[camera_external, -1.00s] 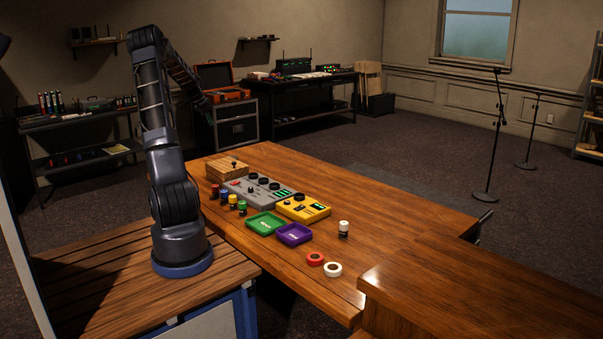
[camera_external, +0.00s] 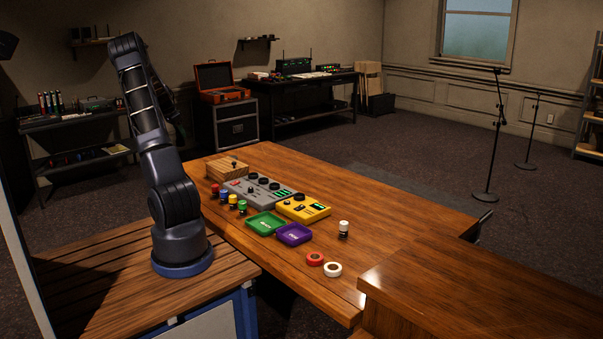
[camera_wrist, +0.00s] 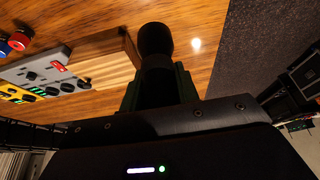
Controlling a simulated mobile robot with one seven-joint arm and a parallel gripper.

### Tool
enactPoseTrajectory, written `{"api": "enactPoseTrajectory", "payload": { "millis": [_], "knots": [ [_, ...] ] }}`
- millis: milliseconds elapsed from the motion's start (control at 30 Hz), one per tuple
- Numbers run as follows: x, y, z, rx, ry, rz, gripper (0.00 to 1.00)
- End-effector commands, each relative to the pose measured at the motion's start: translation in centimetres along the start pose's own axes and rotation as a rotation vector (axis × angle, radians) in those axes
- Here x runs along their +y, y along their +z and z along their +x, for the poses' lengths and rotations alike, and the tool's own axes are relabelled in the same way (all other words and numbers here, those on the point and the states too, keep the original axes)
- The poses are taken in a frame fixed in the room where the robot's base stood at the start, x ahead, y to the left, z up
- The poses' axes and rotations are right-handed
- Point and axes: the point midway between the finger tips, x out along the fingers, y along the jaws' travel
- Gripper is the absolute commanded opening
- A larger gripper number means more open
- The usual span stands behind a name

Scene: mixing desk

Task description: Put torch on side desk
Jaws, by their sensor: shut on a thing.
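In the wrist view my gripper (camera_wrist: 158,82) is shut on a dark, round-headed cylinder, which looks like the torch (camera_wrist: 156,42). Its head points away from me, above the wooden desk. In the external view my gripper and the torch are hidden behind my arm. Which surface is the side desk is not clear. A higher wooden desk section (camera_external: 470,285) stands at the lower right, with a bare top.
The main desk (camera_external: 400,205) holds a wooden block (camera_external: 226,169), a grey mixer (camera_external: 262,190), a yellow device (camera_external: 304,208), green (camera_external: 264,223) and purple (camera_external: 294,233) trays, several small jars and two tape rolls (camera_external: 324,264). A cluttered shelf table (camera_external: 75,125) stands at the left wall.

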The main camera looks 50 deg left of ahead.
Motion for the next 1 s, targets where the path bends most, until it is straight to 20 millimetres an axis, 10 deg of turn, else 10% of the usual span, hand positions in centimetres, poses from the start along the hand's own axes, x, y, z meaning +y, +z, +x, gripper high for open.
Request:
{"api": "enactPoseTrajectory", "payload": {
  "millis": [400, 1000],
  "knots": [
    [0.1, 3.4, 8.4, 0.001, 0.003, 0.000, 0.03],
    [0.0, 5.7, 13.9, 0.001, 0.001, 0.001, 0.03]
  ]
}}
